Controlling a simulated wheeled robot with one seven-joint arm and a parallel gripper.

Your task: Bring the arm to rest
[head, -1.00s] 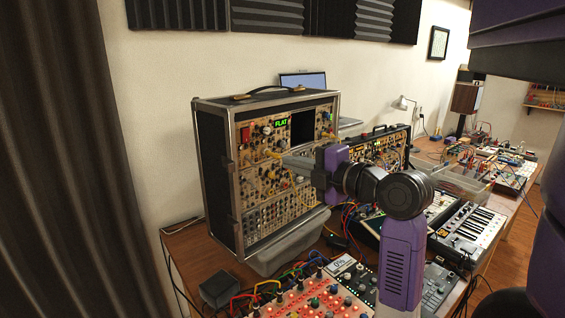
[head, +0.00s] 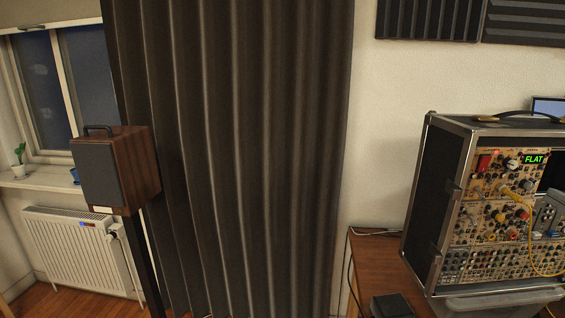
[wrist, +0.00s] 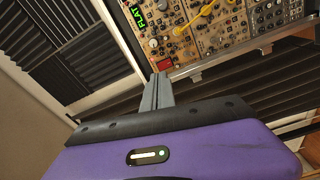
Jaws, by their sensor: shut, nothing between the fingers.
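My gripper (wrist: 161,86) shows in the wrist view, its grey fingers together with nothing between them. Its purple body fills the lower part of that view. The fingertips point toward the synth case (wrist: 205,35), which looks tilted there; I cannot tell the exact distance. The arm and gripper are not in the head view.
A wooden speaker (head: 117,170) on a stand, a white radiator (head: 75,248) and a dark curtain (head: 235,150) are at the left and middle. A small dark box (head: 393,306) lies on the wooden table (head: 378,262). A grey tray (head: 495,300) sits below the case.

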